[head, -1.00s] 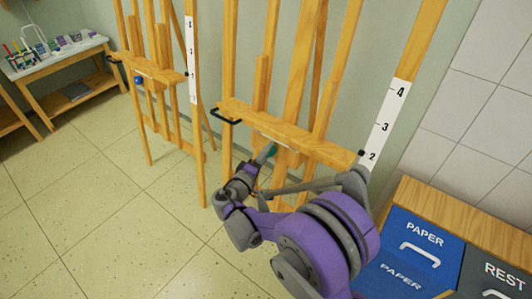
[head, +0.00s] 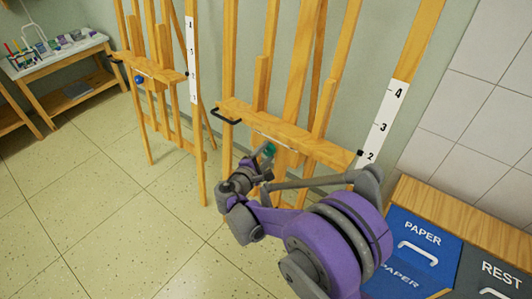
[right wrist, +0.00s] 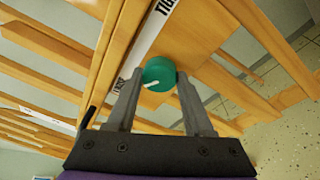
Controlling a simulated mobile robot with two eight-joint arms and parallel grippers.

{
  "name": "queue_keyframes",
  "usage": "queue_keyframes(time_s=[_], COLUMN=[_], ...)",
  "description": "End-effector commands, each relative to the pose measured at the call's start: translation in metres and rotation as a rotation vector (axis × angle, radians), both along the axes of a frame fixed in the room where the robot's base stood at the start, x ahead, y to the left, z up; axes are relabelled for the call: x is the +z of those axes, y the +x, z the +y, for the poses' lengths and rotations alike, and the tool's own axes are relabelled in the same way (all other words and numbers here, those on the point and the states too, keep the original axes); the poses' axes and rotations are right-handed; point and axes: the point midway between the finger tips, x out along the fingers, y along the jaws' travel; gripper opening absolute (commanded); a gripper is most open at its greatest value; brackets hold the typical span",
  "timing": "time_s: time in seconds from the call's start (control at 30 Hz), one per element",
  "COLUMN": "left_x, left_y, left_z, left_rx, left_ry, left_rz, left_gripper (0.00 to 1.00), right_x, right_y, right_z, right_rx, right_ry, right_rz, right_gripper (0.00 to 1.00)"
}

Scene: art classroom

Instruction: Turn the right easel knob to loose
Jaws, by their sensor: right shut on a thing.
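The right easel (head: 298,143) is wooden, with a numbered scale on its right post. Its round green knob (head: 269,150) sits just under the front ledge. In the right wrist view the knob (right wrist: 158,74) shows a short white mark, pointing left and slightly down. My right gripper (right wrist: 158,78) is shut on the knob, one finger on each side. In the head view the right gripper (head: 262,158) is small and partly merges with the wrist. A white lettered strip (right wrist: 150,38) lies behind the knob; its words are cut off or covered. My left gripper is out of view.
A second easel (head: 165,75) with a blue knob (head: 138,80) stands to the left. A blue paper bin (head: 410,255) and a grey rest bin (head: 490,270) are at the lower right. A supply table (head: 55,65) is at the far left. The tiled floor at left is clear.

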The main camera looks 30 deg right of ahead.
Motion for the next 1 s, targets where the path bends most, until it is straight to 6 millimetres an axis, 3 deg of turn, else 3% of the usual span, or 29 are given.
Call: queue_keyframes(time_s=[0.5,0.53,0.6,0.7,1.0], left_x=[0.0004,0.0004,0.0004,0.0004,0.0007], left_y=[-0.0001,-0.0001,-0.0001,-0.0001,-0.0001], left_z=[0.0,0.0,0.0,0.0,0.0], left_rx=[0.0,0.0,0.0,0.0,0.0], left_ry=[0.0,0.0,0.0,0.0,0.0], left_rz=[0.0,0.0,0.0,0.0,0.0], left_gripper=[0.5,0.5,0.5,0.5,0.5], right_x=[0.0014,0.0014,0.0013,0.001,0.001], right_y=[0.0003,0.0003,0.0003,0.0002,-0.0009], right_z=[-0.0005,-0.0005,-0.0005,-0.0004,0.0016], right_rx=[0.003,0.003,0.003,0.003,0.004], right_ry=[-0.012,-0.012,-0.01,-0.01,-0.008], right_rz=[0.017,0.017,0.017,0.017,0.016], right_gripper=[0.0,0.55,0.68,0.81,0.81])
